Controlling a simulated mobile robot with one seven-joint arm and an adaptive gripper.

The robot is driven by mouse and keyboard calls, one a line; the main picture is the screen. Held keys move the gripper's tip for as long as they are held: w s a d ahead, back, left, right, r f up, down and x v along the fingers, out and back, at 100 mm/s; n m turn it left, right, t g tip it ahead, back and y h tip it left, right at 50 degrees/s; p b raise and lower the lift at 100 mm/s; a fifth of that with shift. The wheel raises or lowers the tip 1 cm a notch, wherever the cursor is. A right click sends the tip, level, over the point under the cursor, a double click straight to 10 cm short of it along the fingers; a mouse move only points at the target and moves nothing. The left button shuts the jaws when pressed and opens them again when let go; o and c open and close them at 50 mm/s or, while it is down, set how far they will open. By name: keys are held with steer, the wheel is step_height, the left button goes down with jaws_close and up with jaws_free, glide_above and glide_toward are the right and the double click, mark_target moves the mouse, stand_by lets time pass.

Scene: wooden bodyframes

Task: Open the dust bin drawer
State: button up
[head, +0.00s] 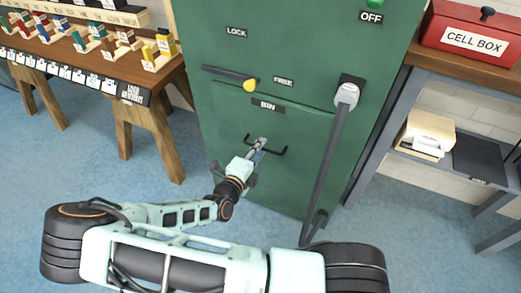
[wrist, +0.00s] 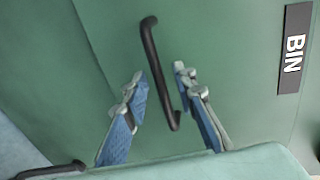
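The bin drawer (head: 232,115) is a green front panel low on the green cabinet, under a black BIN label (head: 267,105). It looks closed, flush with the cabinet. Its black bar handle (head: 281,151) is partly hidden by my gripper (head: 259,147) in the head view. In the wrist view my gripper (wrist: 161,78) is open, with one blue-padded finger on each side of the handle (wrist: 153,50). Gaps show between the handle and both fingers there. The BIN label (wrist: 294,48) is at the right of the wrist view.
A black lever with a yellow knob (head: 250,85) sits above the drawer between the LOCK and FREE labels. A long grey lever (head: 330,150) hangs right of the drawer. A wooden table (head: 150,95) stands left; a shelf with a red cell box (head: 472,35) stands right.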

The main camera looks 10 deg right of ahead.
steer(key=shift+w+d, duration=0.2)
steer(key=shift+w, duration=0.1)
steer(key=shift+c, duration=0.4)
jaws_close()
